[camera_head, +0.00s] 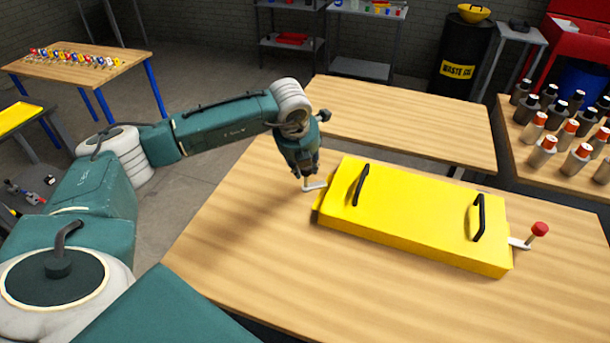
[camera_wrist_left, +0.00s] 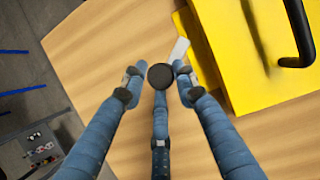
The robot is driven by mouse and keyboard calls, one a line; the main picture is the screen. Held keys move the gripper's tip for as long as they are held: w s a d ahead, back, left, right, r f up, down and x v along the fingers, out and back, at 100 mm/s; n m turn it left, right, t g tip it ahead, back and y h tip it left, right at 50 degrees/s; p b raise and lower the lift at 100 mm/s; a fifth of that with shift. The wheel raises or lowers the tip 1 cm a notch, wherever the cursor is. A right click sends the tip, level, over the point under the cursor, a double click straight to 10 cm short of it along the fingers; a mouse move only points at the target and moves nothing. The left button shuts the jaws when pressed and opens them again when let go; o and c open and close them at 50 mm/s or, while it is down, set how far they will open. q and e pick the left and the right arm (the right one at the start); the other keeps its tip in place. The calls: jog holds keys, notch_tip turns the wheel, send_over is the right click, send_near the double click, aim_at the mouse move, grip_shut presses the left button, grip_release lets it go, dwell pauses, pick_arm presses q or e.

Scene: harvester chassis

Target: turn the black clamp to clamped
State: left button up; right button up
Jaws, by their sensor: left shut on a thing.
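The black clamp's round knob (camera_wrist_left: 160,76) sits between the fingers of my left gripper (camera_wrist_left: 155,85) in the left wrist view. Its pale metal arm (camera_wrist_left: 179,50) runs from the knob toward the yellow box (camera_head: 418,211). In the head view my left gripper (camera_head: 305,176) points down at the left end of the box, and the clamp's pale arm (camera_head: 315,186) shows beside it. The gripper is shut on the knob, which it hides in the head view. A red-knobbed clamp (camera_head: 539,230) sticks out at the box's right end. My right gripper is not in view.
The yellow box has two black handles on top, a left one (camera_head: 361,185) and a right one (camera_head: 479,217). It lies on a wooden table (camera_head: 240,250) with clear room in front and to the left. Several bottles (camera_head: 575,160) stand on another table at right.

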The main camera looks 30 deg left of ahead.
pick_arm(q)
jog(key=m+b, duration=0.1)
jog(key=m, duration=0.1)
jog(key=m+h+b, duration=0.1)
jog(key=shift+w+a+r+t+b, duration=0.25)
jog(key=shift+w+t+b, duration=0.05)
jog(key=shift+b, duration=0.05)
jog(key=shift+r+m+h+b, duration=0.15)
jog(key=shift+m+h+b, duration=0.65)
jog(key=shift+m, duration=1.3)
jog(key=shift+d, duration=0.1)
jog(key=o, duration=1.1)
jog(key=shift+d, duration=0.15)
jog(key=v, duration=1.2)
jog(key=shift+w, duration=0.25)
